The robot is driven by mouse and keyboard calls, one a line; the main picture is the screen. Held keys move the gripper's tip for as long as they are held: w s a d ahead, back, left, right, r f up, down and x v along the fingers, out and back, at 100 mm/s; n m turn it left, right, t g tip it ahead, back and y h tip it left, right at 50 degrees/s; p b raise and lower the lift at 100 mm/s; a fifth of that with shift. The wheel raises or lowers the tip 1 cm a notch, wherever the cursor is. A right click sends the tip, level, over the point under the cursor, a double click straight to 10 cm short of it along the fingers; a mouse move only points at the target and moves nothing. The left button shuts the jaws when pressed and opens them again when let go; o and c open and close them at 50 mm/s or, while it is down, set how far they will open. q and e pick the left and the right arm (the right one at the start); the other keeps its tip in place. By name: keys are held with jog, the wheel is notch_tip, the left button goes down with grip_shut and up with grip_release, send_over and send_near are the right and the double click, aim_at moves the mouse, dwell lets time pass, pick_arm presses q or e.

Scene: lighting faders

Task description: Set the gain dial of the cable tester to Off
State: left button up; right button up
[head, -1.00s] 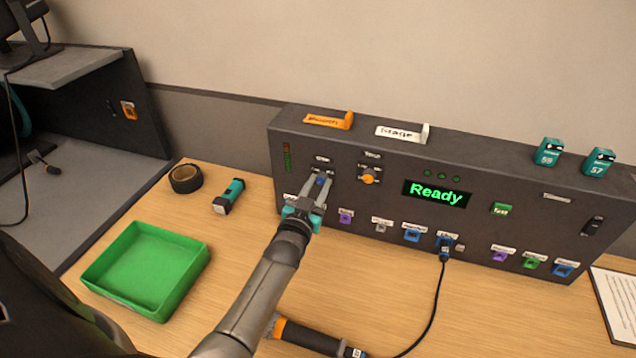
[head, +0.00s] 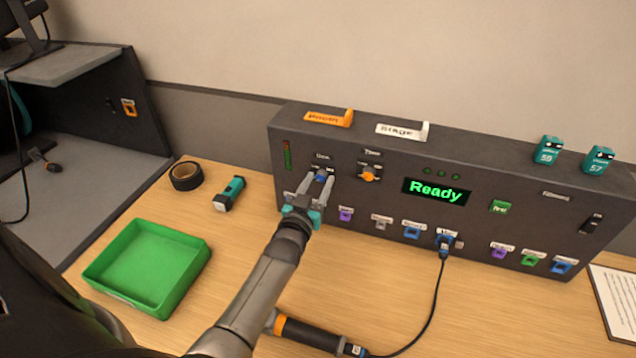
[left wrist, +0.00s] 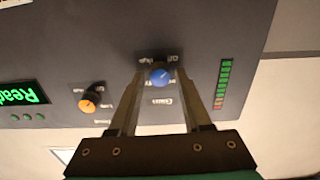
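The cable tester (head: 470,215) is a long dark panel with a green "Ready" display. Its gain dial is a small blue knob (head: 321,175) under a "Gain" label, left of an orange knob. My left gripper (head: 316,181) is open, with a finger on each side of the blue knob. In the left wrist view the blue knob (left wrist: 160,74) sits between the fingertips (left wrist: 161,77), with a small gap on each side. The picture is upside down there. A pale mark on the knob seems to point up-right, near a label like "Off"; the exact setting is hard to read. My right gripper is out of view.
The orange knob (head: 369,174) is close right of the blue one. A row of ports lies below, with a black cable (head: 437,300) plugged in. A green tray (head: 145,268), black tape roll (head: 186,176) and teal-black device (head: 229,193) lie on the table at left.

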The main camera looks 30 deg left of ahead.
pick_arm(q)
jog(key=shift+o, duration=0.8)
jog(key=shift+s, duration=0.1)
jog(key=p+v, duration=0.1)
jog(key=v, duration=1.4)
